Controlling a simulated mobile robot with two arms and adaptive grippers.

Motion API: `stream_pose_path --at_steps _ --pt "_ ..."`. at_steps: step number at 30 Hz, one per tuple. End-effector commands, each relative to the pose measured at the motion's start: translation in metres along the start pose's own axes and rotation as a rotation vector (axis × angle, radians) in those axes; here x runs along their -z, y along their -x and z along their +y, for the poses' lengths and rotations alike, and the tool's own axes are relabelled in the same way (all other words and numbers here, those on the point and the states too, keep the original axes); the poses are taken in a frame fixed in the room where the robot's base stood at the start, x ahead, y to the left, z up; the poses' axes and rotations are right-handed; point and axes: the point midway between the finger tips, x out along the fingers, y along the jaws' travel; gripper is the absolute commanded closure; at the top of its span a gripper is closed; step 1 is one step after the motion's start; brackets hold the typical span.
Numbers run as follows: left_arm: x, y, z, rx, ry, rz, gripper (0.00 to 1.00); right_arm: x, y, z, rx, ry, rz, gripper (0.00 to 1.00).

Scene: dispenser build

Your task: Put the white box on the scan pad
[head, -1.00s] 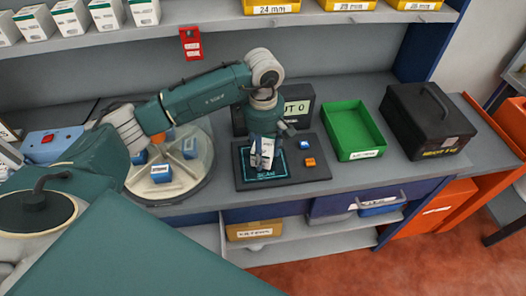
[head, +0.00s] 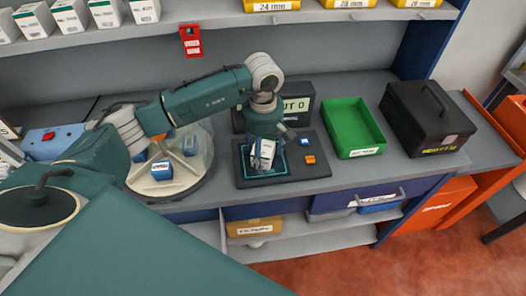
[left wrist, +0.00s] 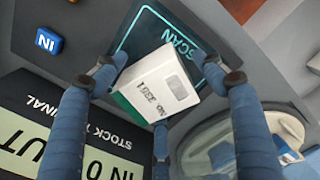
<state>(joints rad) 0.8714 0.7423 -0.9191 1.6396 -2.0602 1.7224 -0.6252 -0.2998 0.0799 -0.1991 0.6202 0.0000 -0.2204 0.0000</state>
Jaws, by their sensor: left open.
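The white box (left wrist: 160,82), with a printed number on one side and a green edge, is at the scan pad (left wrist: 150,22), between the fingers of my left gripper (left wrist: 160,68). In the head view the white box (head: 264,152) looks slightly tilted over the outlined square of the dark scan pad (head: 252,180). My left gripper (head: 263,146) comes down over it from above. Its fingers are open on either side of the box; I cannot tell whether they touch it. The box's underside is hidden. My right gripper is not in view.
A display (head: 298,106) stands behind the pad, with blue (head: 305,141) and orange (head: 310,159) buttons on the pad's right. A green tray (head: 352,127) and black case (head: 428,120) stand further right.

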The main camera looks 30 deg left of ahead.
Motion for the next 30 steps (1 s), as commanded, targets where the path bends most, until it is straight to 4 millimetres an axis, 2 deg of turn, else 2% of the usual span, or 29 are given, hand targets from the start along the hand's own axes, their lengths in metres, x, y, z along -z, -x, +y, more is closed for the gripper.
stream_pose_path --at_steps 5,12,18,23,30 --pt "0.000 0.024 0.002 -0.007 -0.001 -0.002 0.30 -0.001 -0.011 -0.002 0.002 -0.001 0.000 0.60" --pt "0.000 0.076 0.002 -0.007 0.000 -0.001 0.30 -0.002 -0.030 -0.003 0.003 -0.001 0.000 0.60" --pt "0.000 0.109 0.001 -0.004 0.000 -0.002 0.30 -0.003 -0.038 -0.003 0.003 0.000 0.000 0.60" --pt "0.000 0.120 0.000 -0.001 0.000 -0.001 0.30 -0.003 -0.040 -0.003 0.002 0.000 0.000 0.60" --pt "0.000 0.122 0.000 0.000 0.000 0.000 0.30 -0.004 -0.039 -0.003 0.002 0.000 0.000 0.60"
